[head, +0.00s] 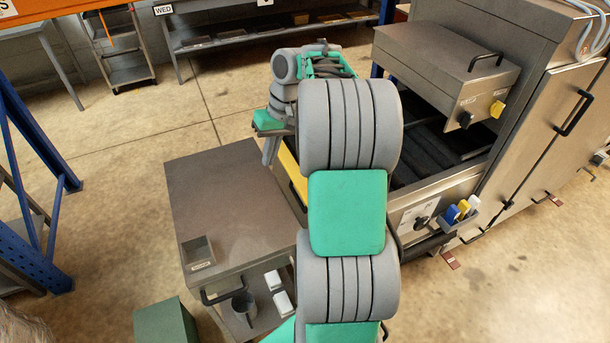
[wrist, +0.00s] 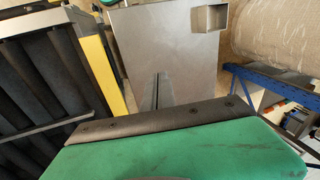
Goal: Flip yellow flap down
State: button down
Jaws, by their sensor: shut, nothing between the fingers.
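The yellow flap (head: 291,174) is at the left end of the tray cleaner, beside the grey table, partly hidden behind my arm in the head view. In the wrist view the yellow flap (wrist: 102,72) is a long strip along the edge of the roller bed, left of my fingers. I cannot tell how far it is tilted. My gripper (head: 269,158) points down just left of the flap, above the table side. In the wrist view my gripper (wrist: 161,78) has its dark fingers together, empty and apart from the flap.
The grey table (head: 215,190) has a small open bin (head: 198,252) at its front corner and a mostly clear top. The steel tray cleaner (head: 440,60) stands right, with a dark roller bed (wrist: 50,70). A blue rack (head: 35,215) stands left. Open floor lies behind.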

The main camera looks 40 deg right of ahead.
jog(key=s+d+f+p, duration=0.1)
jog(key=s+d, duration=0.1)
jog(key=d, duration=0.5)
jog(key=s+d+f+p, duration=0.1)
jog(key=s+d+f, duration=0.1)
jog(key=d, duration=0.6)
jog(key=shift+m+y, duration=0.3)
jog(key=shift+y, duration=0.1)
jog(key=b+x, duration=0.3)
jog(key=x, duration=1.1)
jog(key=shift+s+a+b, duration=0.1)
jog(key=shift+a+b, duration=0.1)
jog(key=shift+b, duration=0.1)
jog(key=shift+a+f, duration=0.7)
jog(key=shift+a, duration=0.1)
